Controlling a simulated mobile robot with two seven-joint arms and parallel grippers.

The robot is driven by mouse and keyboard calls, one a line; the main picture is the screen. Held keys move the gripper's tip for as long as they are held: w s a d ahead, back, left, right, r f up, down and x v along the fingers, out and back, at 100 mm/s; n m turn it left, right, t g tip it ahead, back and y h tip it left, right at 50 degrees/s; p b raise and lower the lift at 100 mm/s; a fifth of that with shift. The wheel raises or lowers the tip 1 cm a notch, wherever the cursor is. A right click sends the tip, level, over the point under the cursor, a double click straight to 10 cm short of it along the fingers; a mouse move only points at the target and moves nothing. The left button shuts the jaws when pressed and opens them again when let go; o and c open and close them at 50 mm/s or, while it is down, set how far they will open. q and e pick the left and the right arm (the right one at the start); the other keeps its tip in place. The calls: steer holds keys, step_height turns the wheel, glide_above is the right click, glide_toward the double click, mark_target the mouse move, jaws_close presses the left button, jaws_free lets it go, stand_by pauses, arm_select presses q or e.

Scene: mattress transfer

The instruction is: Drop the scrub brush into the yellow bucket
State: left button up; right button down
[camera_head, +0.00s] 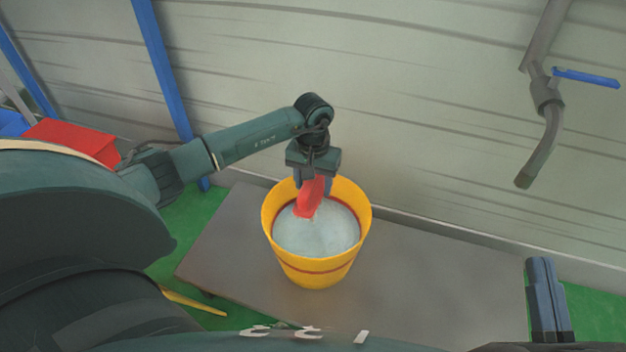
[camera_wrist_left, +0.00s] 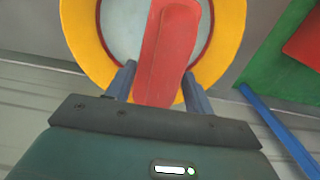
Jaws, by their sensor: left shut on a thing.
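The scrub brush has a red body (camera_head: 310,197) and hangs from my left gripper (camera_head: 313,180), over the mouth of the yellow bucket (camera_head: 318,272). In the left wrist view the red brush (camera_wrist_left: 168,50) lies between the two fingers of my left gripper (camera_wrist_left: 160,85), which is shut on it. The bucket's yellow rim (camera_wrist_left: 232,30) surrounds the brush there. The bucket stands upright on a grey surface and its inside looks pale grey-white. The brush's lower end overlaps the bucket opening; its exact height is hard to tell. My right gripper (camera_head: 546,300) shows partly at the lower right, away from the bucket.
The grey platform (camera_head: 430,280) has free room right of the bucket. A pale wall (camera_head: 400,80) stands close behind it. A pipe with a blue-handled valve (camera_head: 548,90) is on the wall. A red bin (camera_head: 75,140) and blue posts (camera_head: 160,70) stand at left.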

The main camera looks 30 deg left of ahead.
arm_select(q)
steer(key=o, duration=1.1)
steer(key=shift+r, duration=0.4)
step_height(320, 180, up, 3)
steer(key=shift+f+p, duration=0.1)
steer(key=shift+p, duration=0.65)
step_height(320, 180, up, 9)
steer(key=p, duration=0.3)
steer(key=shift+r, duration=0.3)
arm_select(e)
steer(key=shift+s+d+f+g+h, duration=0.15)
steer(key=shift+s+f+g+h, duration=0.1)
steer(key=shift+f+h, duration=0.25)
steer(key=shift+s+d+f+g+h, duration=0.1)
steer(key=shift+f+g+h, duration=0.15)
steer(key=shift+f+h, duration=0.2)
